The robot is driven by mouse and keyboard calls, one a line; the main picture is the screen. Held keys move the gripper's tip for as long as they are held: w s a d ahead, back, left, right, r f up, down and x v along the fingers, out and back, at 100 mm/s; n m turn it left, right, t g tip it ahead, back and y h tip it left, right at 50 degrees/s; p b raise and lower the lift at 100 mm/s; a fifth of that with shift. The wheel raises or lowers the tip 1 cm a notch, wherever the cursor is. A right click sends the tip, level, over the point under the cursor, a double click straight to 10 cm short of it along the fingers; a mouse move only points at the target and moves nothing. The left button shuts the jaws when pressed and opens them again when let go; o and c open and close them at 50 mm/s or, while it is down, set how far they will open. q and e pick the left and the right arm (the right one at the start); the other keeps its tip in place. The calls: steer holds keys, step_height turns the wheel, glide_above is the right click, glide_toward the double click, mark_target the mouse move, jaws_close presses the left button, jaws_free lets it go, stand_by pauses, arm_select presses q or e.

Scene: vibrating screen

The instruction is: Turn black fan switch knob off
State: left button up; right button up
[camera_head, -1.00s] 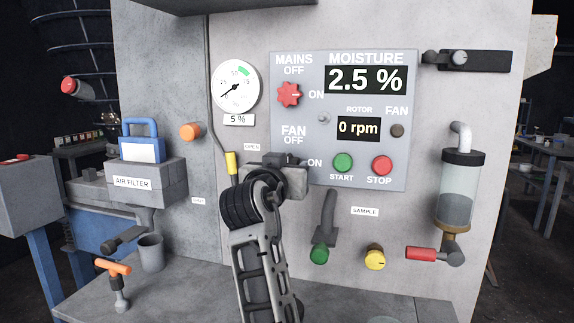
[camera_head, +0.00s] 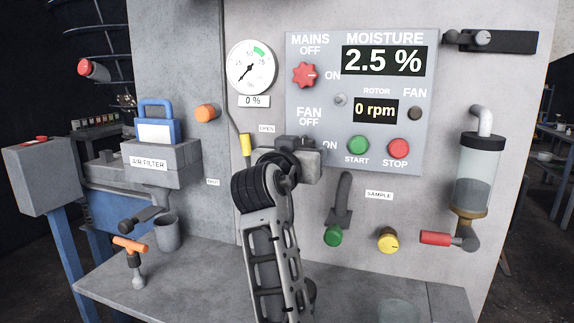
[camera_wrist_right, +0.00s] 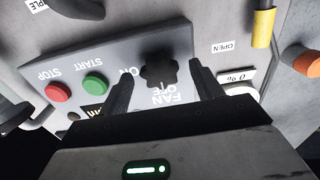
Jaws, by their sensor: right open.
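The black fan switch knob (camera_wrist_right: 158,70) shows in the right wrist view, where the picture is turned upside down. It sits on the grey panel beside the FAN OFF and ON lettering. My right gripper (camera_wrist_right: 162,85) is open, with one finger on each side of the knob in that picture; I cannot tell whether they touch it. No pointer mark on the knob is clear. In the head view my right gripper (camera_head: 306,143) is at the panel's lower left and hides the knob. My left gripper is not in view.
The red mains knob (camera_head: 306,75) is above, its mark toward ON. The green start button (camera_head: 358,146) and red stop button (camera_head: 398,148) are to the right. The rotor display (camera_head: 375,110) reads 0 rpm and the fan lamp (camera_head: 414,113) is dark. A yellow-ended lever (camera_head: 245,145) is close on the left.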

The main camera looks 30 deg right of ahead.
arm_select(q)
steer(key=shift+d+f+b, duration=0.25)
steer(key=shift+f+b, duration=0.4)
steer(key=shift+b, duration=0.55)
arm_select(e)
steer(key=v, duration=1.5)
steer(key=shift+d, duration=0.1)
